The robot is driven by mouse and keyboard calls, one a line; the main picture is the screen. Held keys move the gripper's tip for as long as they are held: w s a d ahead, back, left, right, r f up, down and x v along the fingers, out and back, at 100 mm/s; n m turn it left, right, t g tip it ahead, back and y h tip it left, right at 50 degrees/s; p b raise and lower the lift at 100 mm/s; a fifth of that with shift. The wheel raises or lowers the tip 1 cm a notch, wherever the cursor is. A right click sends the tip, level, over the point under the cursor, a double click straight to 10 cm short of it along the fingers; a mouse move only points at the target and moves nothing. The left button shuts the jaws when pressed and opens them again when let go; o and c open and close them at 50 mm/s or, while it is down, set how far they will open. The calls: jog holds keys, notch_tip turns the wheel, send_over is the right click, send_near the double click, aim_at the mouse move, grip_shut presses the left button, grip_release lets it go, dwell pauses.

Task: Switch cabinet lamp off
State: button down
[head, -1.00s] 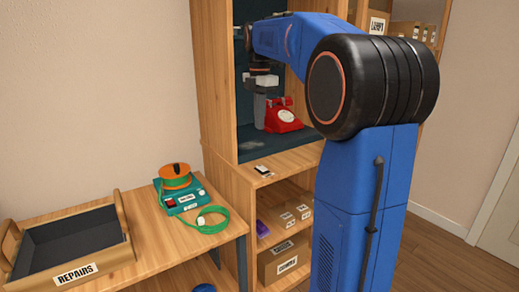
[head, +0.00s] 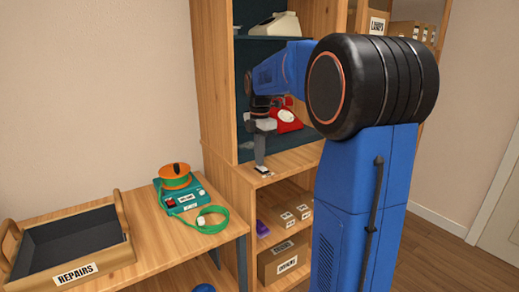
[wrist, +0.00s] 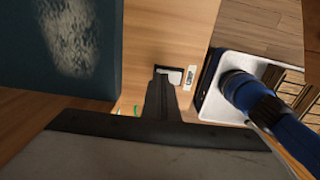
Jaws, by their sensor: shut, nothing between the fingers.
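The cabinet (head: 215,90) is wooden with a dark lining. A small black-and-white switch plate (head: 265,173) sits on its front ledge; in the wrist view it shows as a dark, white-edged piece (wrist: 172,74) beside a small label (wrist: 190,76). My gripper (head: 260,163) points down, shut and empty, with its tips at the plate. In the wrist view the fingers (wrist: 160,80) cover part of the plate. I cannot tell whether they touch it or which way the switch is set. The lamp itself is not clearly visible.
A red dial phone (head: 287,120) stands in the cabinet behind my gripper. A pale phone (head: 278,24) is on the shelf above. At left are a REPAIRS tray (head: 75,272) and a teal device (head: 185,198) with an orange spool. Boxes fill the shelf below.

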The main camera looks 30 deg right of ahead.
jog(key=shift+f, duration=0.2)
jog(key=shift+f, duration=0.15)
dwell(0.3)
jog(key=shift+s, duration=0.15)
jog(key=shift+s+r, duration=0.25)
jog(key=shift+s, duration=0.3)
jog(key=shift+r, duration=0.1)
